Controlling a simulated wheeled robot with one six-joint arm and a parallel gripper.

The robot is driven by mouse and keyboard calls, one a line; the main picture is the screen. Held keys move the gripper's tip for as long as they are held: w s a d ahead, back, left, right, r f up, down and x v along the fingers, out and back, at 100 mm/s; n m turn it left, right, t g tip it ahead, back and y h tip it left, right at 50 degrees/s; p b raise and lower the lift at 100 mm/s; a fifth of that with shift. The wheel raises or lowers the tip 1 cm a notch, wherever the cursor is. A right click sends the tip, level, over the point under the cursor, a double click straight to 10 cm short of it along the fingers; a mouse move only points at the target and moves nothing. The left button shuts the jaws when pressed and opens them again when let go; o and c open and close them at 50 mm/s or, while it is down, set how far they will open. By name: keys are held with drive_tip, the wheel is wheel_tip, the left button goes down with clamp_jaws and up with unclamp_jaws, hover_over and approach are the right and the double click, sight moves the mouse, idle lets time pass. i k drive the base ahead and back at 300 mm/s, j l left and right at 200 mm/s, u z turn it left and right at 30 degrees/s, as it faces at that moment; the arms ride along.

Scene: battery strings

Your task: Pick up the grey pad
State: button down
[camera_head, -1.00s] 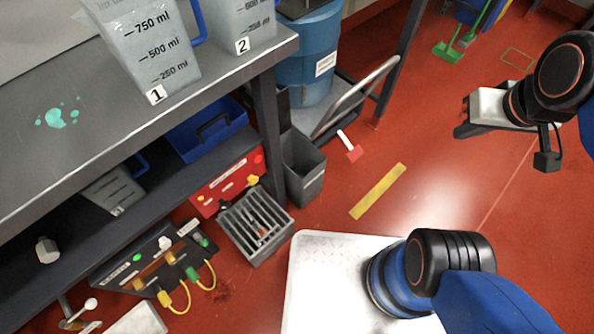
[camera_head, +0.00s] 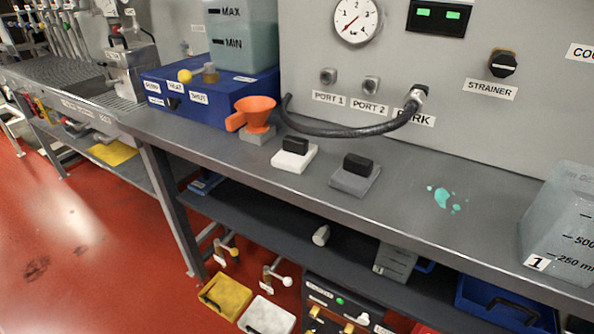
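The grey pad (camera_head: 355,183) is a flat grey block with a black grip on top. It sits on the grey bench top (camera_head: 430,225), near the bench's front edge, right of a white pad (camera_head: 293,160) of the same shape. The two pads stand apart. Nothing covers the grey pad. My gripper is not in view.
A hose (camera_head: 345,132) curves from the wall panel behind the pads. An orange funnel (camera_head: 258,110) stands to the left, a jug marked 1 (camera_head: 562,235) to the right. A green spill (camera_head: 442,198) lies right of the grey pad. A shelf (camera_head: 270,225) runs below.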

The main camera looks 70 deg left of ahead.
sight(358, 174)
drive_tip(key=u, duration=1.95)
